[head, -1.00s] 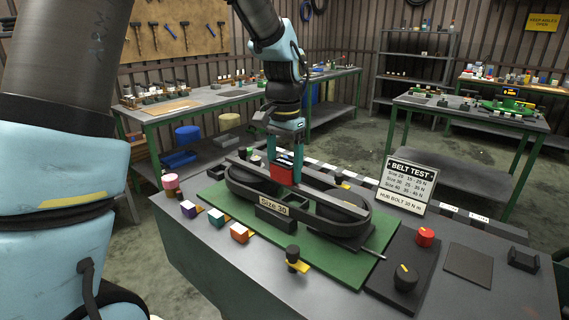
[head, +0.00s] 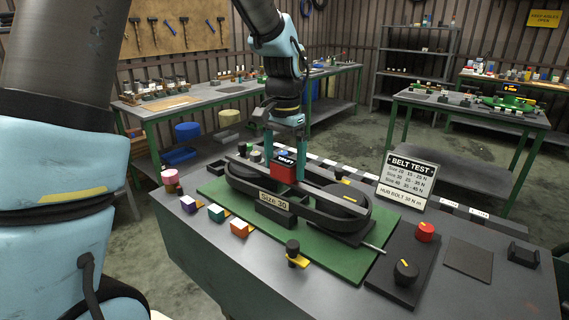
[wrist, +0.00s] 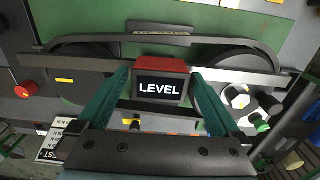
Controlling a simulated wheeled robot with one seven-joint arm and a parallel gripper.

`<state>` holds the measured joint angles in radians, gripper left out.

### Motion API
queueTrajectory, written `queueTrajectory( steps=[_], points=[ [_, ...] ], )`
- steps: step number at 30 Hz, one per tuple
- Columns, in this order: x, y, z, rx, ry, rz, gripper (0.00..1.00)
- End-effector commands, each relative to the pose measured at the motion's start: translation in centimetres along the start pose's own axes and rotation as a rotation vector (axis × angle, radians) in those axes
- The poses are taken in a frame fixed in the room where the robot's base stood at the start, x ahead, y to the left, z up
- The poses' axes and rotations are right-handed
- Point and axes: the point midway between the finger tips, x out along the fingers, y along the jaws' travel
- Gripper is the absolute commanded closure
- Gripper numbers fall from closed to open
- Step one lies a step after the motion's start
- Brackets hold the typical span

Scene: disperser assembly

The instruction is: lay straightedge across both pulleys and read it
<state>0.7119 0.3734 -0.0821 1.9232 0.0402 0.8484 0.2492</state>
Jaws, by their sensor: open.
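The straightedge (head: 252,167) is a long grey bar with a red block (head: 283,171) at its middle. It lies across the tops of both dark pulleys, inside the black belt loop (head: 245,190). The right pulley (head: 336,190) shows in the head view; the left one is mostly hidden there. The block's screen reads "LEVEL" in the wrist view (wrist: 160,88). My gripper (head: 285,165) is open, its teal fingers on either side of the red block, with gaps showing in the wrist view (wrist: 160,106).
The pulleys stand on a green mat (head: 340,258) with a "Size 30" plate (head: 274,200). Coloured cubes and a black knob (head: 293,249) are at the front. A belt test sign (head: 408,178) stands behind right. A dark control panel (head: 405,275) is at the right.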

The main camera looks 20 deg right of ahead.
Motion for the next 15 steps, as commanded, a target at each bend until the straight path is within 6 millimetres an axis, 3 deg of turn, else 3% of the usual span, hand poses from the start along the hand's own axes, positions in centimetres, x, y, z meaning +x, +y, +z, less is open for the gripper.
queueTrajectory(
  steps=[5,15],
  points=[
    [-2.3,0.0,-0.1,0.000,0.007,-0.002,0.00],
    [-8.7,0.0,-0.1,0.000,0.005,-0.002,0.00]
  ],
)
